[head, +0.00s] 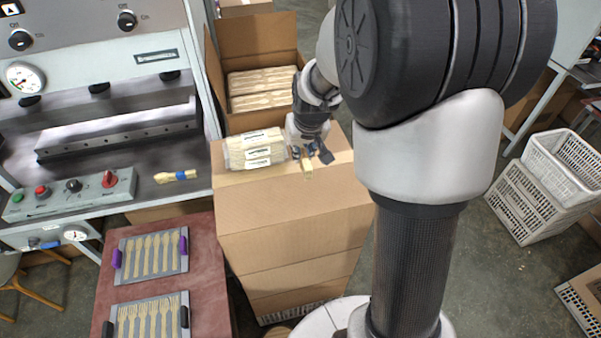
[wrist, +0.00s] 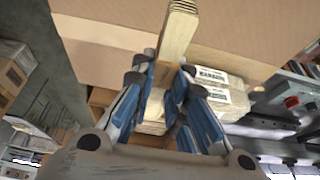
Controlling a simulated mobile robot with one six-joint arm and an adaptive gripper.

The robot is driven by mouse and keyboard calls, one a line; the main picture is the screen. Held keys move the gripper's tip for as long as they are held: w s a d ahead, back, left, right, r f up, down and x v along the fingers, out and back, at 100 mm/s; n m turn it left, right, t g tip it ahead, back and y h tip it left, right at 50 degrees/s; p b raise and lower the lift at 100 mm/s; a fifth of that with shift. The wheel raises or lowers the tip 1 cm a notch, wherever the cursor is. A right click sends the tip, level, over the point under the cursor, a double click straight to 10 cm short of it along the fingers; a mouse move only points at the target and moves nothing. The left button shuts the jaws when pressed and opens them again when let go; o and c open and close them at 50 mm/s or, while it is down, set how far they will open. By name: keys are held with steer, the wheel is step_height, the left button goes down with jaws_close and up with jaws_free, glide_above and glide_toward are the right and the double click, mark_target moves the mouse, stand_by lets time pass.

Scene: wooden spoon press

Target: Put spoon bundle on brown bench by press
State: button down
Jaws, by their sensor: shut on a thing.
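My gripper (head: 309,152) is over the top of the cardboard boxes at the centre of the head view. In the wrist view, its blue-sided fingers (wrist: 166,78) are shut on the spoon bundle (wrist: 179,30), a pale stack of layered wood. The bundle's end (head: 307,166) shows small below the gripper in the head view; whether it touches the box is unclear. The brown bench (head: 205,262) is at lower left, holding two grey trays of wooden forks. The press (head: 120,130) stands behind it, at upper left.
Wrapped packs (head: 255,148) lie on the cardboard box (head: 290,205), left of my gripper. An open carton (head: 252,45) stands behind. A small blue-banded bundle (head: 176,176) lies on the press table. Fork trays (head: 150,255) take up much of the bench. White crates (head: 555,180) stand right.

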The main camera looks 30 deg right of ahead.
step_height(320, 180, down, 8)
steer(key=shift+b, duration=0.6)
steer(key=shift+f, duration=0.3)
steer(key=shift+f+b, duration=0.3)
steer(key=shift+b, duration=0.05)
steer(key=c, duration=1.6)
jaws_free()
steer(key=shift+r, duration=0.1)
